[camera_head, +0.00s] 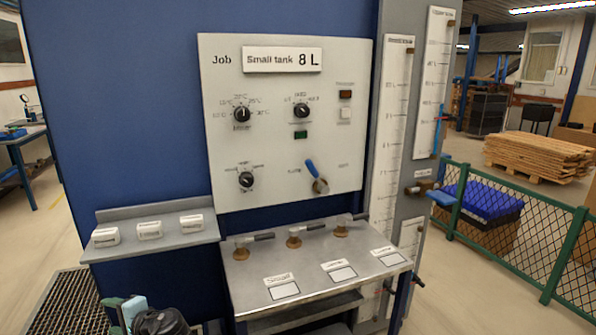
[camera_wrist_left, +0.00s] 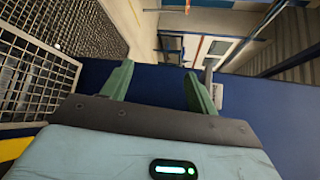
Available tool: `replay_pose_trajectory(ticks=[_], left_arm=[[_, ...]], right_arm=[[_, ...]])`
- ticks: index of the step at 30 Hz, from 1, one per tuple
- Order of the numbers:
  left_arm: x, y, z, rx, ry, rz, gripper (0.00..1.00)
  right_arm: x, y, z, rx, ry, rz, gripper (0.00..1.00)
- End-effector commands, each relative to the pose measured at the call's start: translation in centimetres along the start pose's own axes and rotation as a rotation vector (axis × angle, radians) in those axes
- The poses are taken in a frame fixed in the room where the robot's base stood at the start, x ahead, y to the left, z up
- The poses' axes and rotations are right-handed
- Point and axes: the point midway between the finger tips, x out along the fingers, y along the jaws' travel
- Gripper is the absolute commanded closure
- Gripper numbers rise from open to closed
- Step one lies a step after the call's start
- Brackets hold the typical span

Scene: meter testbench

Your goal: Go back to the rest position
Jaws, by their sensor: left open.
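My left gripper (camera_wrist_left: 158,85) shows in the left wrist view with its two green fingers apart and nothing between them. In the head view my left arm shows only at the bottom left edge, low in front of the blue bench wall, clear of the shelf and the table. The fingertips are hard to make out there. The white control panel (camera_head: 350,130) stands in front of me with several black knobs and a blue-handled lever (camera_head: 316,177). Its sign (camera_head: 282,60) reads "Job Small tank 8 L". My right gripper is not in view.
A grey shelf (camera_head: 170,241) at left holds three white blocks. The metal table (camera_head: 330,290) carries three brass-and-black fittings and white labels. Tall scales (camera_head: 392,120) stand right of the panel. A green mesh fence (camera_head: 520,240) is at right. A floor grating (camera_head: 60,305) lies at lower left.

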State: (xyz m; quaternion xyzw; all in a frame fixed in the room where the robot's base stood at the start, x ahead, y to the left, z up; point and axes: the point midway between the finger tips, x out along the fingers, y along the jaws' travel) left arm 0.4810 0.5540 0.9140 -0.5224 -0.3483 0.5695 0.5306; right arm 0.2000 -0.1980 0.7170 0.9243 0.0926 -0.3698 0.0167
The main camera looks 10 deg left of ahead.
Motion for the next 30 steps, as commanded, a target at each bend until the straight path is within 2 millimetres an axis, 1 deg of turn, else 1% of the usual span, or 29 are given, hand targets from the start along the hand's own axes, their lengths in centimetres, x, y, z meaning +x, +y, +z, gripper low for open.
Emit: replay_pose_trajectory(ticks=[1, 5, 8, 9, 11, 13, 15, 18, 22, 25, 26, 27, 30], left_arm=[[0.0, 0.6, -1.1, -0.014, 0.056, 0.023, 0.41], [-0.6, 1.8, -4.4, -0.079, 0.228, 0.096, 0.41], [-1.6, 2.7, -7.3, -0.155, 0.383, 0.167, 0.41], [-2.3, 3.0, -8.6, -0.193, 0.453, 0.202, 0.41], [-3.5, 3.4, -10.6, -0.264, 0.564, 0.259, 0.41], [-5.3, 3.5, -12.8, -0.360, 0.696, 0.331, 0.41], [-7.2, 3.2, -14.6, -0.461, 0.816, 0.401, 0.41], [-9.7, 2.4, -16.5, -0.603, 0.959, 0.490, 0.41], [-12.3, 0.9, -17.8, -0.772, 1.104, 0.586, 0.41], [-13.9, -0.3, -18.4, -0.887, 1.188, 0.644, 0.41], [-14.3, -0.4, -18.4, -0.916, 1.207, 0.662, 0.41], [-14.7, 1.7, -17.7, -0.889, 1.193, 0.679, 0.41], [-15.6, 4.8, -16.5, -0.862, 1.183, 0.713, 0.41]], right_arm=[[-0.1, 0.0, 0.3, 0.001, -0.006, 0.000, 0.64], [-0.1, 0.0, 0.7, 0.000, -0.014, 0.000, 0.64], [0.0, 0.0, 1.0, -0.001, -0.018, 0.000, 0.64], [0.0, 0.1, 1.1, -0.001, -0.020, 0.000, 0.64], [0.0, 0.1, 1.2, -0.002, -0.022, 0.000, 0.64], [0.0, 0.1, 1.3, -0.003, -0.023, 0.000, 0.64], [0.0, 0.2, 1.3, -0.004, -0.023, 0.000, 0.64], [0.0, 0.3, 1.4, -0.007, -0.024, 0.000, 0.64], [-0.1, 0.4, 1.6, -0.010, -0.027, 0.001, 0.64], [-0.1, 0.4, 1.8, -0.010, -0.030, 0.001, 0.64], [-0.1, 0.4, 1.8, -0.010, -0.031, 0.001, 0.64], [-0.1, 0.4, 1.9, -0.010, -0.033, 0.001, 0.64], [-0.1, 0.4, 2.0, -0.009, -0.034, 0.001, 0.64]])
